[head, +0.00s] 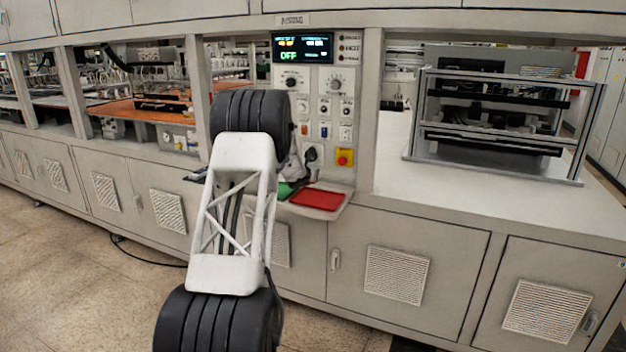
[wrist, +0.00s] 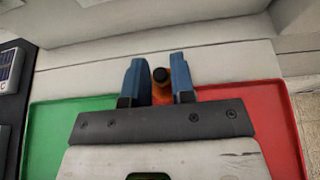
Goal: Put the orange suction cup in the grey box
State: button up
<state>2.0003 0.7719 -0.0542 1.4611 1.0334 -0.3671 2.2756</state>
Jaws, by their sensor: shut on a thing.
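My gripper (wrist: 157,78) shows in the wrist view with its two blue fingers close together. They are shut on the orange suction cup (wrist: 161,93), whose dark round end points up between them. Only a small part of the cup shows. In the head view my arm hides most of the gripper and the cup, near the control panel's shelf. I cannot make out a grey box in either view.
A red tray (head: 318,199) and a green tray (head: 285,190) lie side by side on the small shelf, below the control panel (head: 318,95). They also show in the wrist view, red (wrist: 265,110) and green (wrist: 70,130). A metal-framed rack (head: 500,115) stands on the right counter.

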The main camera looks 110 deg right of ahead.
jog(key=shift+s+d+f, duration=0.1)
jog(key=shift+s+d, duration=0.3)
jog(key=shift+d, duration=0.4)
jog(key=shift+s+d+f, duration=0.1)
jog(key=shift+s+d, duration=0.3)
jog(key=shift+d, duration=0.45)
jog(key=shift+s+d, duration=0.4)
jog(key=shift+d, duration=0.4)
jog(key=shift+f, duration=1.8)
jog(key=o, duration=0.9)
jog(key=shift+o, duration=0.2)
jog(key=shift+w+a+r, duration=0.1)
jog(key=shift+v, duration=5.85)
